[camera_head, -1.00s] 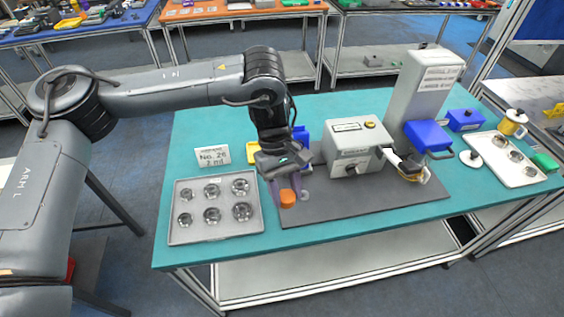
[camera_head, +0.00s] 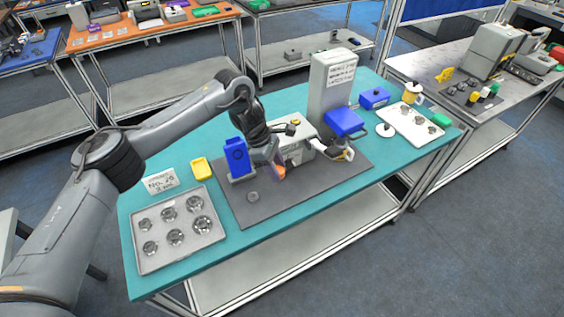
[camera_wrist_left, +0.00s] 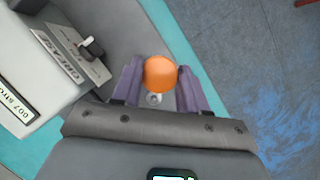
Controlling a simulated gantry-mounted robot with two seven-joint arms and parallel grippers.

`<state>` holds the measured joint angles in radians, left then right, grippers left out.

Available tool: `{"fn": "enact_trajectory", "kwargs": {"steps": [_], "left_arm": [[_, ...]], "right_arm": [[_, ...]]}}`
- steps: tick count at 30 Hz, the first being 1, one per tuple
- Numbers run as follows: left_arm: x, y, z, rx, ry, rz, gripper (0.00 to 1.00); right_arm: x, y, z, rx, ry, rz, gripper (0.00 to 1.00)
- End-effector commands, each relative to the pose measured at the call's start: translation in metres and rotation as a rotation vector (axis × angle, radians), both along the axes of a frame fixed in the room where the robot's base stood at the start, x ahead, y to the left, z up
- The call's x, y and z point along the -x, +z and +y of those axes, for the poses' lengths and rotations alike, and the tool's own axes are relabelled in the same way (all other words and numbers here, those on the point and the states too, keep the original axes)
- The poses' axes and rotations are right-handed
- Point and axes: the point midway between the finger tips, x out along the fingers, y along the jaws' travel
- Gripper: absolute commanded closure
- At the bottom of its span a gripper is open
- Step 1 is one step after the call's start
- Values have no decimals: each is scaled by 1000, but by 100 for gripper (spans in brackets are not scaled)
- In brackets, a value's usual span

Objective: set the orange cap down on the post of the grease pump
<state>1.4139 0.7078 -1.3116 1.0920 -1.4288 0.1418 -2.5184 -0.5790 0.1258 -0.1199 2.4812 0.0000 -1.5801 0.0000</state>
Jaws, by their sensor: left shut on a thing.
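My left gripper (camera_head: 273,166) is shut on the orange cap (camera_head: 279,173), in front of the grease pump (camera_head: 297,156), a grey box, and above the grey mat. In the left wrist view the orange cap (camera_wrist_left: 160,73) is round and sits between the two purple fingers (camera_wrist_left: 190,90). A small grey round part (camera_wrist_left: 154,99) shows just beside the cap there; I cannot tell whether it is the pump's post. The pump's housing with its "GREASE" label (camera_wrist_left: 58,56) and a black lever is at the left of that view. My right gripper is not in view.
A small grey disc (camera_head: 252,196) lies on the mat (camera_head: 300,196). A blue stand (camera_head: 237,160), a yellow bin (camera_head: 200,168) and a metal tray of round parts (camera_head: 143,268) are to the left. A tall grey machine (camera_head: 331,85) with a blue part stands right.

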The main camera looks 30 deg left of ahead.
Motion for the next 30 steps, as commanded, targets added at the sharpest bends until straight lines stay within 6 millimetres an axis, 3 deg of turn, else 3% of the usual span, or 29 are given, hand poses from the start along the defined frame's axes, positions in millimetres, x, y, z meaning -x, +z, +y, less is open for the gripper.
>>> {"fn": "enact_trajectory", "kwargs": {"steps": [1, 3, 9, 15, 30], "left_arm": [[4, -6, 8, 3, 45, 7, 86], [8, -17, 19, 2, 104, 7, 86], [20, -42, 49, 0, 238, 3, 86], [29, -53, 70, 0, 316, -1, 86], [33, -78, 80, 0, 350, -2, 86]], "right_arm": [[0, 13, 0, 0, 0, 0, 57], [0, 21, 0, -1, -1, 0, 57], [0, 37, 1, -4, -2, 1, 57], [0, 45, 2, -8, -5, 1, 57], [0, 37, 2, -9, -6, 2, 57]]}}
